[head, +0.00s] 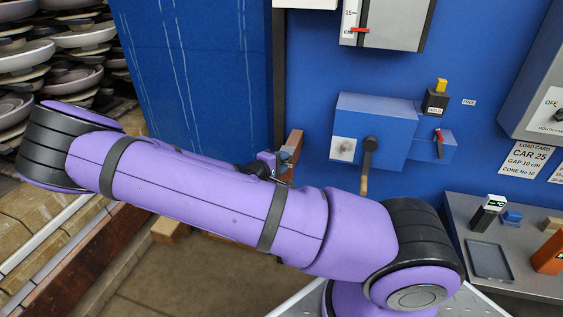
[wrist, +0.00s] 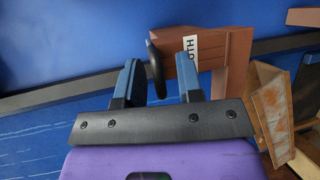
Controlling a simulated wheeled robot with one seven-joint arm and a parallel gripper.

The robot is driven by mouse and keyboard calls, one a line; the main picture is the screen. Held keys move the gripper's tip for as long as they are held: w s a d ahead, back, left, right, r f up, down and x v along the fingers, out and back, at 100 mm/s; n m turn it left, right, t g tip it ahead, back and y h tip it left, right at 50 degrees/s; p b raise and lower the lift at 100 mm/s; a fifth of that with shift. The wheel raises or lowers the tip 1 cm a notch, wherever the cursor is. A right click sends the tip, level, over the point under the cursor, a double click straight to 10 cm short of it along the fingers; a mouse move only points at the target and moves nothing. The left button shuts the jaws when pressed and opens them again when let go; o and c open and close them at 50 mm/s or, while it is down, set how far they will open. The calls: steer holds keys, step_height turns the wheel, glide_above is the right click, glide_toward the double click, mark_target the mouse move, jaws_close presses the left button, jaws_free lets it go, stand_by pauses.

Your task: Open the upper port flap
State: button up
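In the wrist view, a reddish-brown panel (wrist: 208,44) with a white label reading partly "OTH" stands in front of the blue wall; it looks like the port flap, but I cannot tell whether it is the upper one. A dark curved handle (wrist: 155,70) is beside its left edge. My gripper (wrist: 159,60) is open, with one blue finger on each side of the handle. Gaps show between fingers and handle. In the head view, a reddish-brown part (head: 294,143) shows beyond my purple arm, which hides much of that area. The port opening is not visible.
A blue box (head: 375,120) with a dark lever (head: 368,160) projects from the wall right of my gripper. A grey bench (head: 520,245) with small items is at the right. Stacked discs (head: 75,45) fill the left. Wooden pieces (wrist: 272,105) stand right of my fingers in the wrist view.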

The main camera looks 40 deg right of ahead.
jaws_close()
